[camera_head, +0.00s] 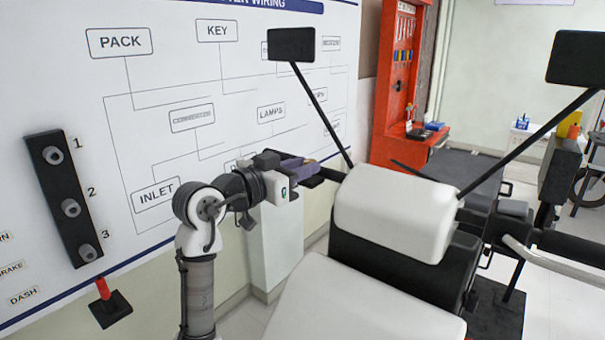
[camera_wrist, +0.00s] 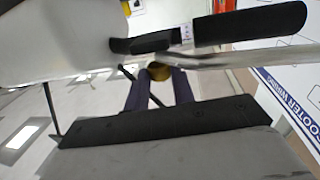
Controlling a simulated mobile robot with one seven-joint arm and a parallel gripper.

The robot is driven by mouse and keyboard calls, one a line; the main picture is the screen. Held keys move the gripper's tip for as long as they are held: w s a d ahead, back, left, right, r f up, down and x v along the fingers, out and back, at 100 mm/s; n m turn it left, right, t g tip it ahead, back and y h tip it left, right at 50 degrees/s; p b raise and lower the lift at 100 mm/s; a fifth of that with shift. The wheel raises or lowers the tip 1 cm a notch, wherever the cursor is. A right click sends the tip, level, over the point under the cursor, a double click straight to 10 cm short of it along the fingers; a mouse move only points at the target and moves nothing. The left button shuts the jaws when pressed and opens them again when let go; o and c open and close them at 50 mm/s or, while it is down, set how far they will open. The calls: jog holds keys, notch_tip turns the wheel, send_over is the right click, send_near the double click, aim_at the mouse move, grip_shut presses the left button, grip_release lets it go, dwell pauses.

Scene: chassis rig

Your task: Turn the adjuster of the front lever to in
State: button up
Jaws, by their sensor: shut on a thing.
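The adjuster (camera_wrist: 160,72) is a small brass-coloured round knob in the wrist view, at the base of the silver front lever (camera_wrist: 240,58). My gripper (camera_wrist: 160,82) has its two dark purple-blue fingers on either side of the adjuster, shut on it. The fingertips hide part of its edge. The black handlebar grip (camera_wrist: 250,25) runs beside the lever, with a small white marked label (camera_wrist: 187,35) near its inner end; its marks are too small to read. In the head view my gripper (camera_head: 303,169) is at the left end of the handlebar, and the adjuster is mostly hidden there.
The white scooter front (camera_head: 395,210) stands close to the right of my gripper. A mirror (camera_head: 292,45) on a thin black stalk rises just behind it. The wiring board (camera_head: 150,100) lies close behind my arm. A black panel with three knobs (camera_head: 65,200) is at the left.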

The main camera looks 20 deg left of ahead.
jog(key=shift+w+a+m+g+h, duration=0.1)
jog(key=shift+m+g+h, duration=0.45)
jog(key=shift+h, duration=0.25)
jog(key=o, duration=1)
jog(key=shift+a+b, duration=0.1)
jog(key=shift+b, duration=0.2)
jog(key=b+v, duration=0.4)
jog(key=v, duration=0.9)
jog(key=shift+s+a+b, duration=0.25)
jog(key=shift+a+b, duration=0.05)
jog(key=shift+b, duration=0.1)
